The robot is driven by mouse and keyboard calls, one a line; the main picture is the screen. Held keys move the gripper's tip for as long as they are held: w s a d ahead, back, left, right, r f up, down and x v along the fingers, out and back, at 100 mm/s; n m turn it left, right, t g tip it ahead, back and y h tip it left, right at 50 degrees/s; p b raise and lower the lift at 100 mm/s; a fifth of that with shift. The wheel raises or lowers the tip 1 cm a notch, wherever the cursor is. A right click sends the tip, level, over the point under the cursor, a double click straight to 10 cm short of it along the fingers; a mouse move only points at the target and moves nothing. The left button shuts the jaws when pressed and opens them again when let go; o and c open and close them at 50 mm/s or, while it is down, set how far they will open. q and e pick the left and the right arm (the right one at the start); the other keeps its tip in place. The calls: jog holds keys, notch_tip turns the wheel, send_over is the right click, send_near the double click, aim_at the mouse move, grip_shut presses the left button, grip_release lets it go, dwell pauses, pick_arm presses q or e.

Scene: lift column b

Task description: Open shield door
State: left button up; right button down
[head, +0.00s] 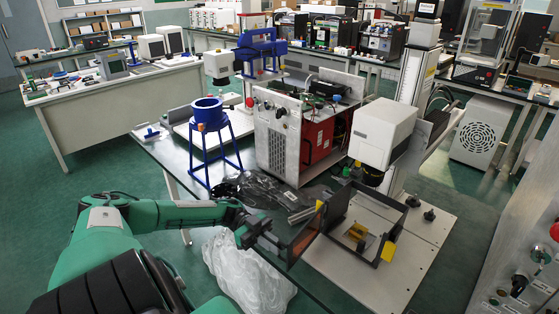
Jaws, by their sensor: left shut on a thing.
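The shield is a black open frame (403,214) on a pale base plate, below a white machine head. A dark see-through panel with a black edge, which looks like the shield door (303,238), stands swung out at the frame's left side. My left gripper (274,240) reaches in from the left and is shut at this panel's outer side. The exact point of grip is small and partly hidden by the gripper. A yellow part (355,232) sits inside the frame. My right gripper is not in view.
A white machine head (382,133) hangs over the frame. A black plastic bag (262,190), a blue stand (209,138) and a metal-cased unit (278,140) stand on the table behind my gripper. A control panel (525,275) is at right.

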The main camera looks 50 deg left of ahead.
pick_arm(q)
jog(key=shift+w+a, duration=0.15)
jog(key=shift+a, duration=0.05)
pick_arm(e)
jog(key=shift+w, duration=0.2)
pick_arm(q)
jog(key=o, duration=0.6)
